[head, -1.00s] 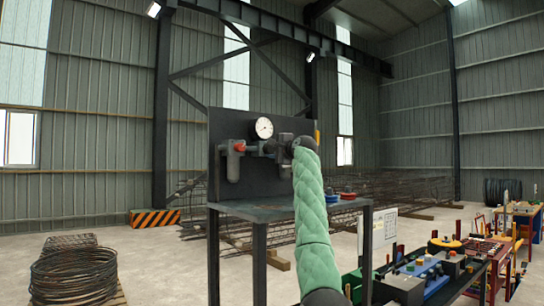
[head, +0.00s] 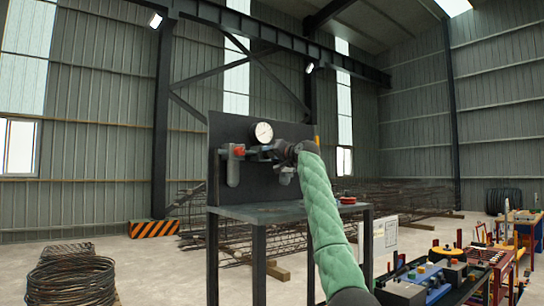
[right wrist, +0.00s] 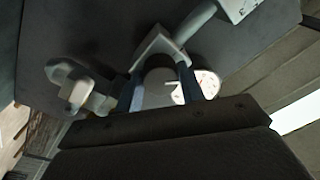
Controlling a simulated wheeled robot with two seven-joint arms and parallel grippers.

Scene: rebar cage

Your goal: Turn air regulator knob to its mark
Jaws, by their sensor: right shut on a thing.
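The air regulator assembly is mounted on a dark upright panel (head: 218,133), under a round white pressure gauge (head: 264,132). My right gripper (head: 266,153) reaches in from the right, below the gauge, and hides most of the regulator there. The gauge face (right wrist: 207,84) shows just beside the right finger. I cannot make out the knob's mark. My left gripper is not in view.
A grey bowl (head: 233,172) and a red part (head: 239,150) are left of my gripper. The panel stands on a dark table (head: 262,213), with a red object (head: 347,200) on it. A coiled wire bundle (head: 70,280) lies at lower left; cluttered benches stand right.

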